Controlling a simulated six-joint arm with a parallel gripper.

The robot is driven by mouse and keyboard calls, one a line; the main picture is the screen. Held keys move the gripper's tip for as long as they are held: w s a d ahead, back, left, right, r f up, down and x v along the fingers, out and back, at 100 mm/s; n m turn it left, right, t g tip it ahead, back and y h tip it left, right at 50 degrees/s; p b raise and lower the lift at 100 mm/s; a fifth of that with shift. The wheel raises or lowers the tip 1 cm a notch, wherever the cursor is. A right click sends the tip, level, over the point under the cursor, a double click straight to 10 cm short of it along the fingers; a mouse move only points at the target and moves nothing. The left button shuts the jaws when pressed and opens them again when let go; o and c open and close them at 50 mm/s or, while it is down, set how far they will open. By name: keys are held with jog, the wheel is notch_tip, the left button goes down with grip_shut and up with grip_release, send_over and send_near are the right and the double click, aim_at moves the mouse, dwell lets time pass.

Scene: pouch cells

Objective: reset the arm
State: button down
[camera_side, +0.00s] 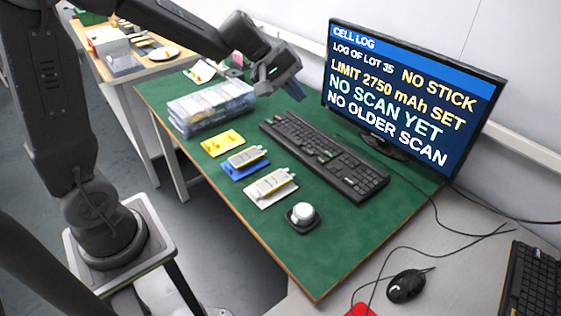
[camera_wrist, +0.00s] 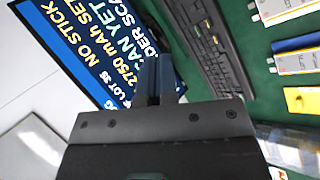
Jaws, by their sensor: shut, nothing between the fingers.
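My gripper (camera_side: 294,88) is raised above the back of the green table (camera_side: 317,272), in front of the monitor's left edge. In the wrist view its dark fingers (camera_wrist: 158,78) are together with nothing between them, seen against the monitor (camera_wrist: 75,35). It touches nothing that I can see. One pouch cell (camera_side: 247,156) lies on a blue tray (camera_side: 233,172) and another pouch cell (camera_side: 268,182) lies on a white tray (camera_side: 287,191). A yellow tray (camera_side: 222,142) beside them looks empty.
A clear lidded box (camera_side: 210,106) stands left of my gripper. A black keyboard (camera_side: 325,155) lies before the monitor (camera_side: 410,90), which reads "NO SCAN YET". A silver round object on a dark base (camera_side: 302,214) sits near the front edge. A mouse (camera_side: 407,286) lies at the right.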

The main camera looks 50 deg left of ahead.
jog(key=s+d+r+m+y, duration=0.1)
jog(key=s+d+r+m, duration=0.15)
jog(key=s, duration=0.35)
jog(key=s+d+r+m+y, duration=0.1)
jog(key=s+d+r+m, duration=0.15)
jog(key=s, duration=0.35)
jog(key=s+a+f+m+y, duration=0.2)
jog(key=s+m, duration=0.4)
jog(key=s, duration=0.6)
jog(key=shift+a+y, duration=0.55)
jog(key=shift+y, duration=0.15)
